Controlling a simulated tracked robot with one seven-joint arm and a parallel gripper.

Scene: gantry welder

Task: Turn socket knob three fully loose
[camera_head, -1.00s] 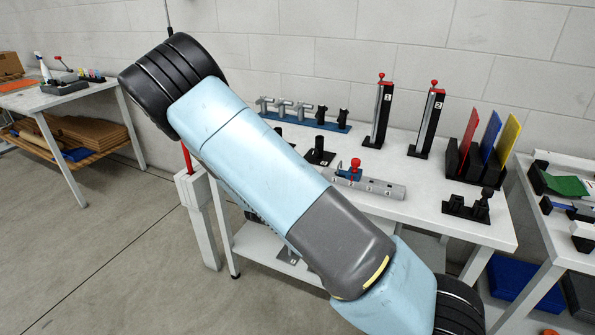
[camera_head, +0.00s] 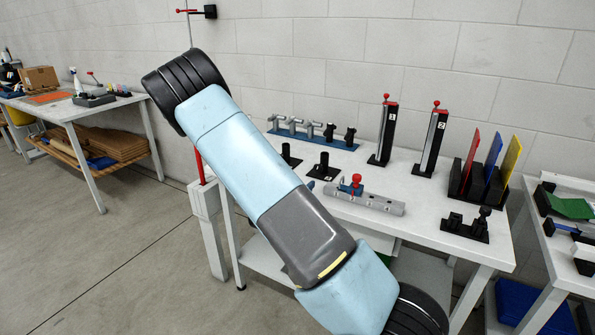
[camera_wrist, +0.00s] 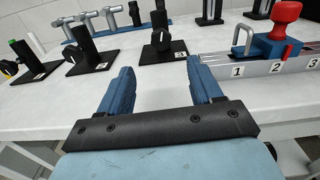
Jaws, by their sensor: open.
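In the wrist view, three black sockets with upright posts stand on black base plates with white number labels. The rightmost socket (camera_wrist: 163,48), apparently number three, has a dark knob (camera_wrist: 161,40) with a pale mark low on its post. The middle socket (camera_wrist: 86,50) and the left socket (camera_wrist: 20,66) stand further left, each with a side knob. My gripper (camera_wrist: 160,70) is open and empty, its two blue fingers pointing toward the rightmost socket, apart from it. In the head view two posts show, one of them a black socket (camera_head: 323,168); my arm hides my gripper.
A grey rail with numbered places (camera_wrist: 270,66) carries a blue clamp with a red knob (camera_wrist: 286,14) on the right. Two black towers (camera_head: 431,140) stand near the wall. The white table's front is bare.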

